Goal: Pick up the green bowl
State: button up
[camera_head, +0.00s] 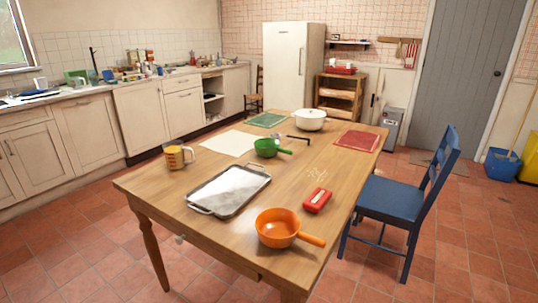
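The green bowl (267,148) stands upright near the middle of the wooden table (280,187). It is small, and a green handle sticks out of it to the right. It looks empty, though its inside shows only in part. A dark, thin-handled utensil lies just behind it. My gripper does not show in the head view.
On the table, a metal tray (228,190), an orange pan (280,228) and a red box (317,200) stand in front of the bowl. A measuring cup (175,157) is at left, a white pot (310,119) behind. A blue chair (395,198) is at the right edge.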

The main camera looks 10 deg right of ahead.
aim_at(267, 147)
jog(key=i+l+u, duration=0.1)
jog(key=i+l, duration=1.1)
jog(key=i+l+u, duration=0.15)
jog(key=i+l, duration=1.35)
jog(key=i, duration=0.15)
